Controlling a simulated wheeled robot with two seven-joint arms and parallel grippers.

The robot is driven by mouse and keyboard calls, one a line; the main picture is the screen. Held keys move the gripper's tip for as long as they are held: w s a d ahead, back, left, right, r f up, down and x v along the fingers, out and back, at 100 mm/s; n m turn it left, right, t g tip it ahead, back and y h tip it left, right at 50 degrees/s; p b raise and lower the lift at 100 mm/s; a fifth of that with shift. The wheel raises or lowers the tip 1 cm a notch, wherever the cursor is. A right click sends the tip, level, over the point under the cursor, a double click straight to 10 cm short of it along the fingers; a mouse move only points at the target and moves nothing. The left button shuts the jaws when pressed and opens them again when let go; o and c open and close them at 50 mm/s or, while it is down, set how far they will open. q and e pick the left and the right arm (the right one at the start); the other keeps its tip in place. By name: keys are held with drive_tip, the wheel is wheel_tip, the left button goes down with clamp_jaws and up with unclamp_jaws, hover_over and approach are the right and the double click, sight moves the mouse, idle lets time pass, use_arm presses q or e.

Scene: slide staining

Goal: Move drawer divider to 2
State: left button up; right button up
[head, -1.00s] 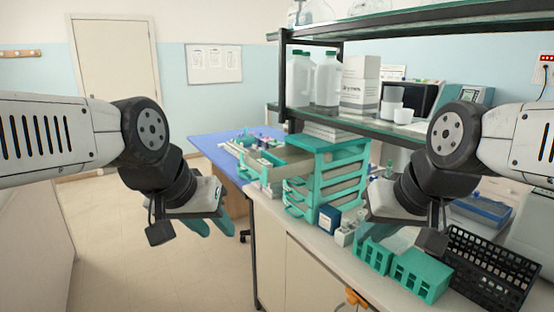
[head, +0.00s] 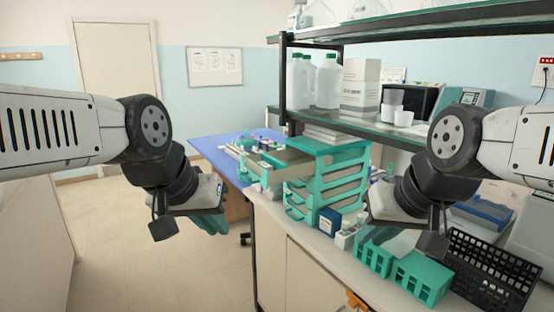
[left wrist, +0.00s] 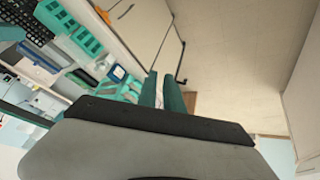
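A teal and beige drawer unit (head: 327,182) stands on the bench in the head view. Its upper drawer (head: 283,160) sticks out toward the left; the lower drawers look closed. I cannot make out a separate divider in it at this size. My left gripper (head: 212,224) hangs over the floor, left of the unit and well apart from it. In the left wrist view its two teal fingers (left wrist: 163,92) are parallel with a narrow empty gap between them. My right gripper (head: 375,232) is right of the unit, above the bench; its fingers are mostly hidden.
Teal racks (head: 420,277) and a black crate (head: 488,270) stand on the bench at the front right. A small blue box (head: 329,221) is beside the drawer unit. A shelf (head: 400,131) with bottles hangs above. A blue table (head: 215,150) is behind. The floor at left is clear.

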use_arm(q)
drive_tip(key=w+r+n, duration=0.1)
drive_tip(key=w+r, duration=0.1)
drive_tip(key=w, duration=0.3)
drive_tip(key=w+r+n, duration=0.1)
drive_tip(key=w+r, duration=0.1)
drive_tip(key=w, duration=0.3)
drive_tip(key=w+r, duration=0.3)
drive_tip(key=w, duration=0.2)
drive_tip(key=shift+w+d+n, duration=0.4)
clamp_jaws()
drive_tip(key=n+t, duration=0.1)
drive_tip(key=n, duration=0.3)
approach(267, 164)
drive_tip(key=w+f, duration=0.1)
drive_tip(key=w, duration=0.1)
drive_tip(key=w+d+f, duration=0.1)
drive_tip(key=f, duration=0.1)
drive_tip(key=w+f, duration=0.1)
drive_tip(key=w, duration=0.1)
drive_tip(key=shift+w+d+f, duration=0.15)
drive_tip(key=shift+w+d, duration=0.2)
drive_tip(key=shift+d, duration=0.1)
drive_tip(key=w+d, duration=0.1)
drive_tip(key=d, duration=0.1)
drive_tip(key=w+d, duration=0.2)
drive_tip(key=shift+w+d, duration=0.1)
drive_tip(key=shift+d, duration=0.1)
